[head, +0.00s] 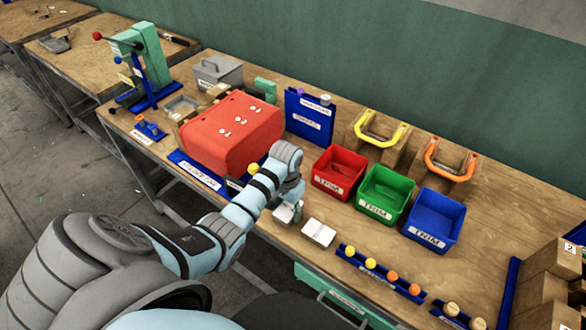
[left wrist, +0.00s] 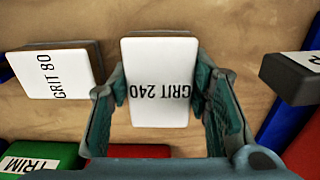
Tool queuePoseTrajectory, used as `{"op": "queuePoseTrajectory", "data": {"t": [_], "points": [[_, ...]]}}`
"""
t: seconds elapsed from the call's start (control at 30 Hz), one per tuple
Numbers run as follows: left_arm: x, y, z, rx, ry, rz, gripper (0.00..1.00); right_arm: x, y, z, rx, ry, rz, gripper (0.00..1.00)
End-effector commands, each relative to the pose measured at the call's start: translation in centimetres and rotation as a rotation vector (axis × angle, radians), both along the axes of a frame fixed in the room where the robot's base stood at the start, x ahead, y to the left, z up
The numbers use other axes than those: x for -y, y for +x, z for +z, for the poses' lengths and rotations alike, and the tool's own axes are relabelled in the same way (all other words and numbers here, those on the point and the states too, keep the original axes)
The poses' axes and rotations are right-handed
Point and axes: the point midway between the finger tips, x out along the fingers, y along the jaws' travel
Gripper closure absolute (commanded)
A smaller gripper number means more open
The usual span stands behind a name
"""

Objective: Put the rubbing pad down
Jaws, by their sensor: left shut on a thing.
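The rubbing pad (left wrist: 160,75) is a white-topped block marked GRIT 240. My left gripper (left wrist: 163,95) is shut on it, with one finger on each side. In the head view the pad (head: 284,213) shows partly below my left gripper (head: 292,208), near the front edge of the bench. I cannot tell whether its underside touches the wood. A second pad, marked GRIT 80 (left wrist: 58,72), lies beside it on the bench; it also shows in the head view (head: 319,232). My right gripper is not in view.
Red (head: 340,172), green (head: 383,194) and blue (head: 434,217) bins stand behind the pads. A blue rack (head: 380,273) with coloured knobs lies right along the front edge. A large red block (head: 232,133) stands left of the gripper. Bare wood surrounds the GRIT 80 pad.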

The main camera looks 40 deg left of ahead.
Motion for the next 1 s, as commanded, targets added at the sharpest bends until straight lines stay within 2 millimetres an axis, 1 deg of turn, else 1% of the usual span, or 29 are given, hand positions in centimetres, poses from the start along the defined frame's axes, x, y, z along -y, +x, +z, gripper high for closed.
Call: {"op": "queuePoseTrajectory", "data": {"t": [0.03, 0.07, 0.3, 0.7, 0.73, 0.83, 1.0], "points": [[-0.3, -0.2, -0.6, -0.001, 0.0, 0.006, 1.0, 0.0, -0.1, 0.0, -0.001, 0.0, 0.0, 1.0], [-0.4, -0.3, -0.9, -0.001, 0.0, 0.009, 1.0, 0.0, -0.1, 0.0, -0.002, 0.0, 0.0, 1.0], [-0.5, -0.3, -1.0, 0.002, 0.0, 0.012, 1.0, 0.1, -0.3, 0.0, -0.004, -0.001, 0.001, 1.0], [-0.4, -0.3, -2.1, 0.002, 0.0, 0.01, 1.0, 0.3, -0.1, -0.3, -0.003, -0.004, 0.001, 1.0], [-0.4, -0.3, -2.1, 0.002, 0.0, 0.01, 0.5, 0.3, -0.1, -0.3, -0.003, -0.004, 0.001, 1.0], [-0.4, -0.3, -2.1, 0.002, 0.0, 0.01, 0.35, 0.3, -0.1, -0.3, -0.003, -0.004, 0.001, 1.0], [-0.4, -0.3, -2.1, 0.002, 0.0, 0.01, 0.35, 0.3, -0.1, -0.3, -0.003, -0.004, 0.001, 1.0]]}}
